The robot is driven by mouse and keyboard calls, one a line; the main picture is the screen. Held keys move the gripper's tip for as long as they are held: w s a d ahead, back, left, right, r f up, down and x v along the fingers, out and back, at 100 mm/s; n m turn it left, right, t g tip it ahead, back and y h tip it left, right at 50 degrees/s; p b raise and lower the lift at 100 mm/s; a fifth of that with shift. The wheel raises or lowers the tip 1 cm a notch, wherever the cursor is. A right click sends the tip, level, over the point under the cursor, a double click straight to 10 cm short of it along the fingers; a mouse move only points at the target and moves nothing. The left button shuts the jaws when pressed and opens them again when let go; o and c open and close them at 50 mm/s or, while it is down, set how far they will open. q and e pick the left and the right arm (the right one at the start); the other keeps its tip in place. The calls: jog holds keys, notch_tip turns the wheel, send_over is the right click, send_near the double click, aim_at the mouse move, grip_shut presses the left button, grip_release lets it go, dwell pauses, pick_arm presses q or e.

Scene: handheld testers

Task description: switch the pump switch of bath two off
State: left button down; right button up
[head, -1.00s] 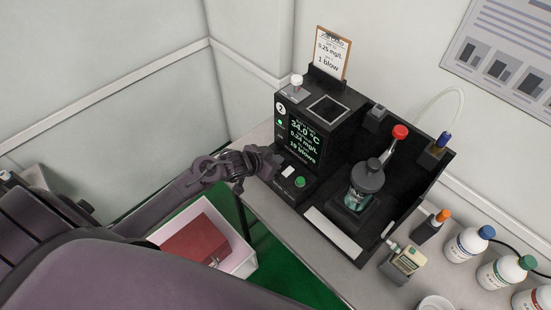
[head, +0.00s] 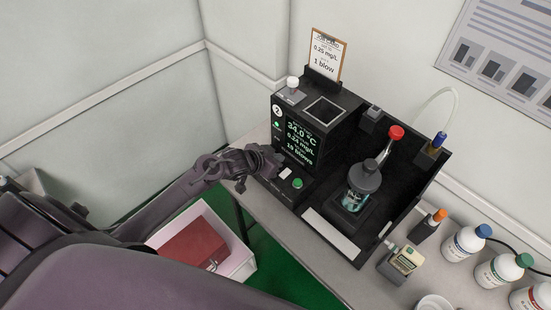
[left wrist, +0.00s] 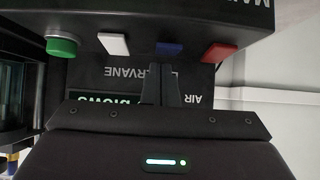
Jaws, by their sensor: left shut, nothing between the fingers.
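Bath two is the black unit marked 2 (head: 277,111), with a lit display (head: 301,142) reading 34.0 °C, 0.24 mg/L and 19 blows. In the left wrist view its front strip, seen upside down, carries a green button (left wrist: 62,47), a white switch (left wrist: 113,43), a blue switch (left wrist: 168,48) and a red switch (left wrist: 218,52). I cannot read which is the pump switch. My left gripper (head: 272,160) is shut and empty at the strip's left part, covering the blue and red switches in the head view. Its fingertips (left wrist: 162,80) point at the blue switch; contact is unclear.
A flask with a grey top (head: 362,185) and a red-knobbed lever (head: 396,132) stand right of the panel. Several bottles (head: 467,241) stand at the table's right. A white bin (head: 236,262) is on the floor below. A card (head: 327,55) stands behind the unit.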

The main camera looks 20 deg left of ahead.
pick_arm(q)
jog(key=shift+r, duration=0.15)
jog(key=r+p, duration=0.5)
jog(key=shift+w, duration=0.35)
jog(key=shift+s+a+b, duration=0.1)
jog(key=shift+s+b, duration=0.65)
jog(key=shift+b, duration=0.05)
jog(key=s+a+r, duration=0.1)
jog(key=s+r, duration=0.3)
jog(key=r, duration=0.2)
jog(key=shift+s+a+r+b, duration=0.3)
jog(key=shift+a+b, duration=0.05)
jog(key=shift+b, duration=0.05)
